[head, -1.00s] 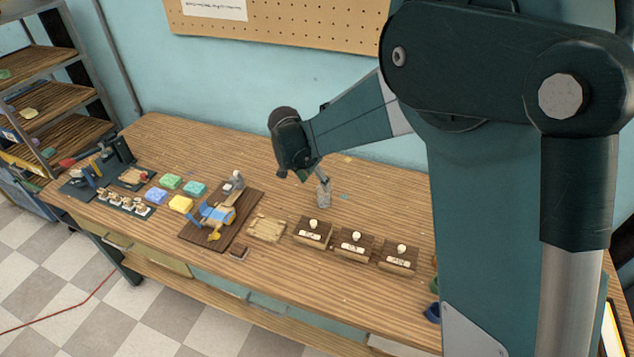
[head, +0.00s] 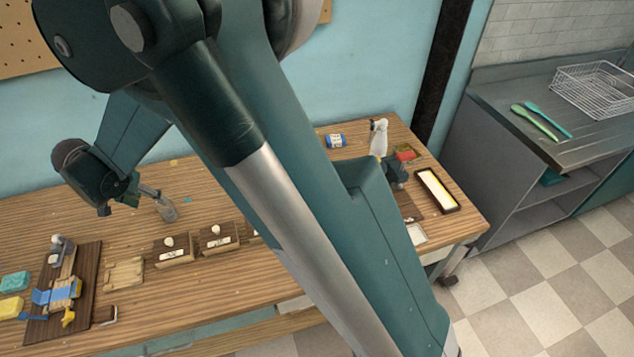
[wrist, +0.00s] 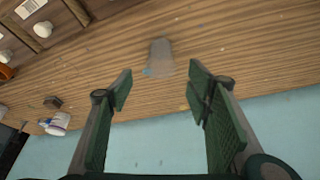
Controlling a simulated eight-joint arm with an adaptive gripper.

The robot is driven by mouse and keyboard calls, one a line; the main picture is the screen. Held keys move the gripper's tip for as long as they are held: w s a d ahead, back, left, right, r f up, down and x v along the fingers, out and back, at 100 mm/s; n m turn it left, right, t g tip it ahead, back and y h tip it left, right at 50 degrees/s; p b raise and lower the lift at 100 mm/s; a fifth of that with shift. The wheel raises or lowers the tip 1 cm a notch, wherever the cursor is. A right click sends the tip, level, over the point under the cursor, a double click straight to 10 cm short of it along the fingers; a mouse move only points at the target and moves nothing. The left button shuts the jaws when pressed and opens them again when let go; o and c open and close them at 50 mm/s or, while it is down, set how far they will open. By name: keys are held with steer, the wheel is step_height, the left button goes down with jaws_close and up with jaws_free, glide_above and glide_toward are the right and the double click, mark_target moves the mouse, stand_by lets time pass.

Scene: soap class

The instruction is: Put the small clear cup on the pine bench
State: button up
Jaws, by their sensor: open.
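A small, greyish see-through vessel (head: 167,210), which looks like the clear cup, stands on the striped wooden bench (head: 215,290). It also shows in the wrist view (wrist: 160,56), beyond and between my fingertips. My gripper (head: 146,194) is at the upper left of the vessel in the head view, close to it. In the wrist view my gripper (wrist: 160,88) has its two green-padded fingers wide apart with nothing between them. I cannot tell from the head view whether a finger touches the vessel.
Small wooden boxes with white knobs (head: 174,250) stand in front of the vessel. A pale wooden tray (head: 124,273) and a dark board with a toy plane (head: 65,292) lie left. The wall is close behind.

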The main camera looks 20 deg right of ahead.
steer(key=s+d+r+n+y, duration=0.1)
steer(key=s+d+r, duration=0.2)
steer(key=d+r, duration=0.5)
steer(key=s+d+r, duration=0.2)
steer(key=d+r, duration=0.2)
steer(key=d, duration=0.9)
steer(key=s+d+r+n+y, duration=0.1)
steer(key=s+d+r, duration=0.2)
steer(key=d+r, duration=0.5)
steer(key=s+d+f+n+t, duration=0.2)
steer(key=s+d+t, duration=0.1)
steer(key=s+d, duration=1.8)
steer(key=shift+d+f, duration=0.25)
steer(key=shift+d, duration=0.05)
